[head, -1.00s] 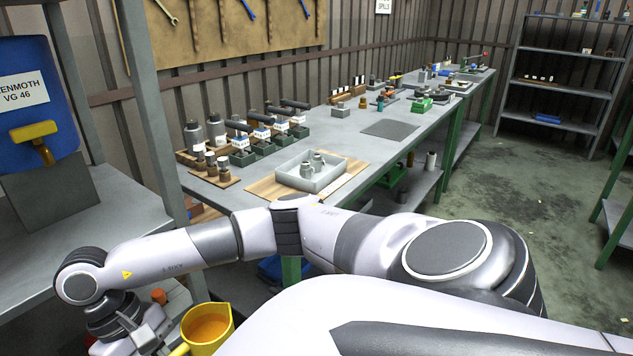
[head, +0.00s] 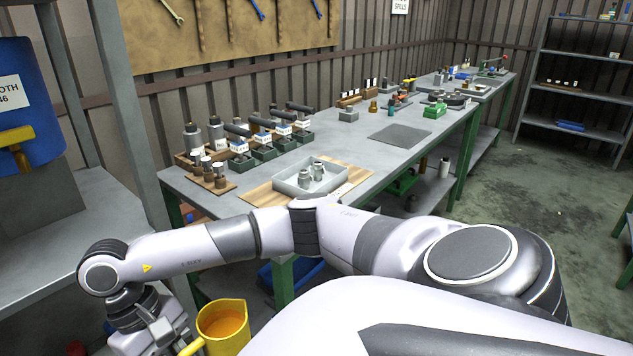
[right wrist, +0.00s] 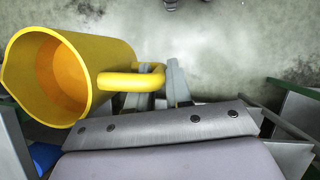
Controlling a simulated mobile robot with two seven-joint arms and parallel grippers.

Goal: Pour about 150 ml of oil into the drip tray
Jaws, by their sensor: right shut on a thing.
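A yellow jug (head: 222,328) with orange oil in it is at the lower left of the head view. It also shows in the right wrist view (right wrist: 65,75), with oil inside. My right gripper (right wrist: 160,88) is shut on the jug's handle; its arm crosses the head view to the left. The jug looks roughly upright in the head view, below bench-top height. A shallow grey walled tray (head: 290,188) stands on a wooden board on the bench, with small metal parts in it. I cannot tell for certain that it is the drip tray. My left gripper is out of view.
A blue drum (head: 25,90) with a yellow tap is at the left, beside a grey post (head: 140,110). The bench (head: 350,150) holds bottles, small dark boxes and a flat dark mat (head: 400,134). A blue bin (head: 300,275) is under it. Open floor lies right.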

